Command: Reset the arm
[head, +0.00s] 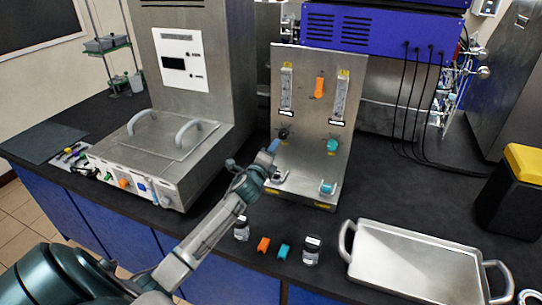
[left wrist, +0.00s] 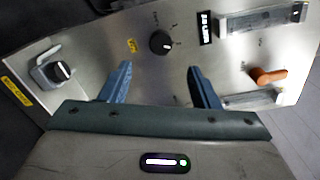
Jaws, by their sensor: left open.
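My left gripper (head: 270,153) is in front of the upright metal panel (head: 310,110), and my arm reaches up to it from the lower left. In the left wrist view the gripper (left wrist: 164,76) has its two blue fingers spread apart with nothing between them. A black knob (left wrist: 160,42) on the panel lies just beyond the gap between the fingertips. I cannot tell how far it is from them. The same black knob (head: 283,134) shows beside the gripper in the head view. My right gripper is not in view.
The panel also bears an orange knob (head: 319,87) and a teal knob (head: 332,145). Small bottles (head: 311,250) and orange and teal pieces stand along the bench front. A metal tray (head: 420,255) lies at right, and a lidded steel bath (head: 160,140) stands at left.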

